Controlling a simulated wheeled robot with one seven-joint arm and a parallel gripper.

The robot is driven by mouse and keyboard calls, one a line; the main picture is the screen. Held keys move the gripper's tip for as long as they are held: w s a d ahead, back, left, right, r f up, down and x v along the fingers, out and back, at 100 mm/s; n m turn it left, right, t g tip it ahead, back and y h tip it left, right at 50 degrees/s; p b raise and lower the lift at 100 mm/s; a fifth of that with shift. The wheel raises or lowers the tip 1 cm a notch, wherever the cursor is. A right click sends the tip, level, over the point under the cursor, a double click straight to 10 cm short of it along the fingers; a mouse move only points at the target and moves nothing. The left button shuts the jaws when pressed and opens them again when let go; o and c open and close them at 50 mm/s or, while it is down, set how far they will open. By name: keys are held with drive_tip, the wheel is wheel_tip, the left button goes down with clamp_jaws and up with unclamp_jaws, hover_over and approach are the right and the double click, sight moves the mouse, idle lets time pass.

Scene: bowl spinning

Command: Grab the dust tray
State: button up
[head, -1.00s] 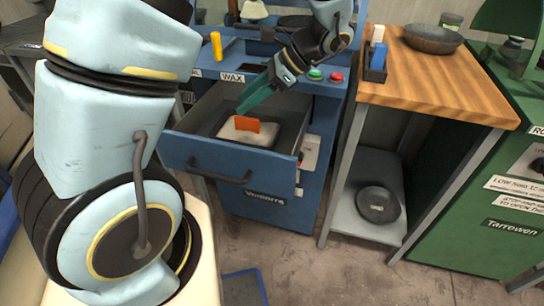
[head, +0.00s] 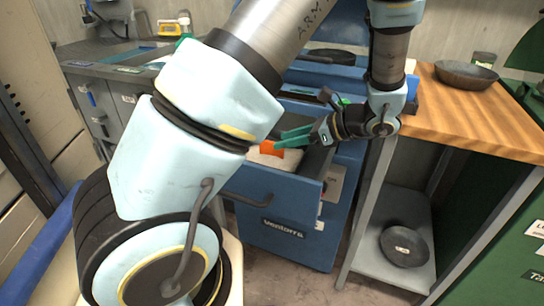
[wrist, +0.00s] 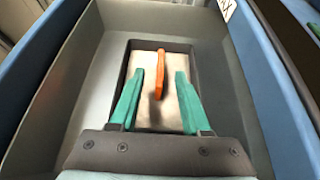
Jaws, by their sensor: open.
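The dust tray shows in the wrist view as a pale beige square (wrist: 148,117) with an upright orange handle (wrist: 160,75), set in a dark recess of the open drawer (wrist: 75,75). In the head view the orange handle (head: 271,148) and part of the pale tray (head: 262,158) show, partly hidden by my arm. My gripper (wrist: 158,75) has green fingers, open, one on each side of the orange handle, with gaps between them and it. In the head view my gripper (head: 282,139) points left, close to the handle.
The drawer belongs to a blue cabinet (head: 290,245). A wooden worktop (head: 450,110) with a dark bowl (head: 466,74) stands to the right. A round dark disc (head: 404,246) lies on the grey shelf below it. Drawer walls rise around my gripper.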

sight(273, 142)
drive_tip(key=x, duration=0.3)
drive_tip(key=shift+w+a, duration=0.1)
drive_tip(key=shift+a, duration=0.15)
clamp_jaws()
idle(1.1)
